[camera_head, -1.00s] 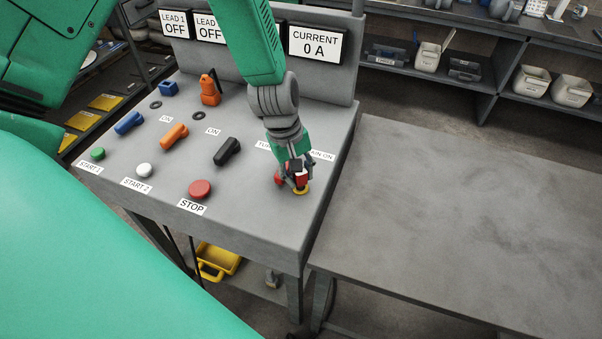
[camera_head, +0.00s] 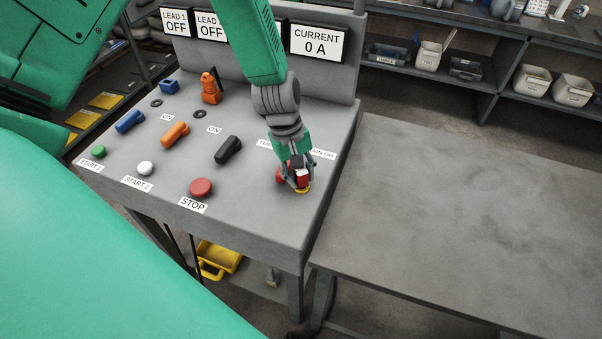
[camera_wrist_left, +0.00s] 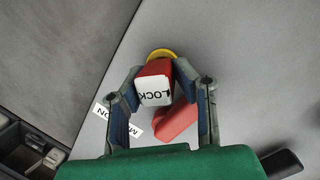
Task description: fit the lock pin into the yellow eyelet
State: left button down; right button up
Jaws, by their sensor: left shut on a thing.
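The lock pin (camera_wrist_left: 155,86) is a red block with a white face marked LOCK. My left gripper (camera_wrist_left: 160,72) is shut on it, one finger on each side. In the head view the gripper (camera_head: 299,182) is low over the right front of the grey console, with the pin (camera_head: 302,174) between its fingers. The yellow eyelet (camera_wrist_left: 161,53) shows as an arc just beyond the pin, and in the head view (camera_head: 303,191) at the fingertips. The pin's lower end is hidden, so I cannot tell whether it is inside the eyelet. My right gripper is not in view.
A red switch handle (camera_wrist_left: 176,122) lies close beside the pin. The console (camera_head: 245,215) also carries a black handle (camera_head: 228,150), a red STOP button (camera_head: 201,187) and an orange handle (camera_head: 174,134). A bare grey table (camera_head: 470,220) stands to the right.

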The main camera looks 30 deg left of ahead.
pick_arm(q)
jog(key=shift+f, duration=0.3)
dwell(0.4)
jog(key=shift+s+d+f, duration=0.2)
jog(key=shift+s+f, duration=0.05)
jog(key=shift+s, duration=0.1)
dwell(0.6)
jog(key=c, duration=1.2)
grip_release()
jog(key=shift+w, duration=0.25)
jog(key=o, duration=0.5)
jog(key=shift+r, duration=0.1)
jog(key=shift+a, duration=0.1)
jog(key=shift+p, duration=0.3)
